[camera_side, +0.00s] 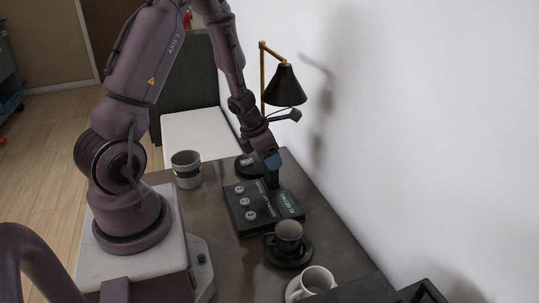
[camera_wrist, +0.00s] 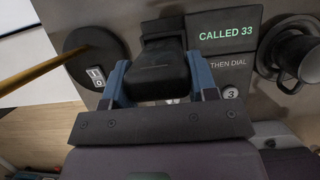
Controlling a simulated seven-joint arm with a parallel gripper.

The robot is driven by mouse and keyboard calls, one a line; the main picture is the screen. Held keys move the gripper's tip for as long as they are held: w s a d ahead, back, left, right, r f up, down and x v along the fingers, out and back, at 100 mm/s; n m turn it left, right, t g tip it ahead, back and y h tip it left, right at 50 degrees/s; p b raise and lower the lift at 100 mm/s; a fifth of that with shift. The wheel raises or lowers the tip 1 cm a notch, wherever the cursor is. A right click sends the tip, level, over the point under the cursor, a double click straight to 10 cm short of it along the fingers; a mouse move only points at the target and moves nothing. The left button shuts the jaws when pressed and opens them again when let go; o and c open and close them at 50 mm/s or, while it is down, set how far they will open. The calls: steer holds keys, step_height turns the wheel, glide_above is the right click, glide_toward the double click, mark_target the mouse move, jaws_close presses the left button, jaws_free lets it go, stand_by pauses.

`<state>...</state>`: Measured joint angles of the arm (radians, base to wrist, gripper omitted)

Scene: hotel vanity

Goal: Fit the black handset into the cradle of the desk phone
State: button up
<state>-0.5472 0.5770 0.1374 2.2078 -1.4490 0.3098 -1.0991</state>
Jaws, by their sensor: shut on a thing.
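The desk phone (camera_side: 246,213) is a flat black unit on the dark tabletop, with round number keys and a green-lit display; the display reads "CALLED 33" in the wrist view (camera_wrist: 226,37). My gripper (camera_wrist: 158,82) has blue fingers on either side of the black handset (camera_wrist: 158,66) and is shut on it. In the side view my gripper (camera_side: 273,163) points down at the phone's far end, and the handset (camera_side: 271,181) shows below the fingertips. The cradle is mostly hidden by handset and fingers. I cannot tell whether the handset touches it.
A desk lamp (camera_side: 285,87) stands behind the phone, close to my wrist; its round base (camera_wrist: 84,60) is just left of my fingers. A dark cup (camera_side: 288,238) on a saucer and a white mug (camera_side: 317,281) stand in front. A grey-white mug (camera_side: 186,168) is left. A wall runs along the right.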

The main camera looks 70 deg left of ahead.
steer(key=shift+f, duration=0.1)
steer(key=o, duration=1.4)
steer(key=shift+f, duration=0.1)
